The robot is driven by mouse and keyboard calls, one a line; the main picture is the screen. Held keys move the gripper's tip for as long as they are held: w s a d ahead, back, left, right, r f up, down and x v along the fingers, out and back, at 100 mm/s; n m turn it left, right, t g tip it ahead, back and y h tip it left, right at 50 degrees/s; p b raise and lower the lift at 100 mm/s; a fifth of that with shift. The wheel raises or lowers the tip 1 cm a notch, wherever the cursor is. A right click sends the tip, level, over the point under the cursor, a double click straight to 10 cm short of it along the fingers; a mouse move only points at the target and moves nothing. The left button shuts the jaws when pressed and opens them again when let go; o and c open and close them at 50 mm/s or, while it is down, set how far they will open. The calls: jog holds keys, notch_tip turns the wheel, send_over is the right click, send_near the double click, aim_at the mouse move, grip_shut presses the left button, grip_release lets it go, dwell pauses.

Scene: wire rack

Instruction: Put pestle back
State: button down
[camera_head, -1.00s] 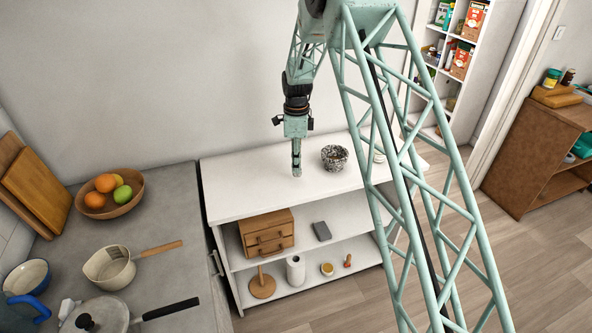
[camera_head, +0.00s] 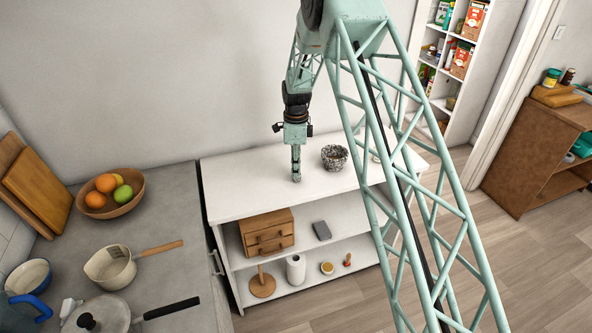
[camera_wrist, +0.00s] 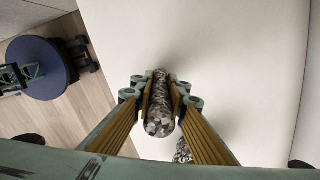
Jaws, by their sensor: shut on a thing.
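The pestle (camera_wrist: 161,112) is a speckled grey-and-white stone rod. My gripper (camera_wrist: 160,92) is shut on it, with a finger on each side in the wrist view. In the head view my gripper (camera_head: 296,177) points down over the white top of the shelf unit, left of the mortar; the pestle is hard to make out there. The mortar (camera_head: 335,159) is a dark speckled bowl standing upright on the top. A small part of a speckled thing, likely the mortar (camera_wrist: 183,150), shows below the pestle in the wrist view.
The white shelf top (camera_head: 240,196) is clear to the left of my gripper. Lower shelves hold a wooden drawer box (camera_head: 267,233), a grey block (camera_head: 322,230) and small items. A counter with a fruit bowl (camera_head: 112,203) and pans stands at the left.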

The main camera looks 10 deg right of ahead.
jog(key=shift+f, duration=0.25)
jog(key=c, duration=2.6)
grip_release()
jog(key=shift+o, duration=0.2)
jog(key=shift+r, duration=0.2)
notch_tip(320, 180, up, 11)
jog(key=shift+r+b, duration=0.1)
jog(key=shift+b, duration=0.2)
jog(key=shift+r, duration=0.4)
jog(key=shift+r, duration=0.1)
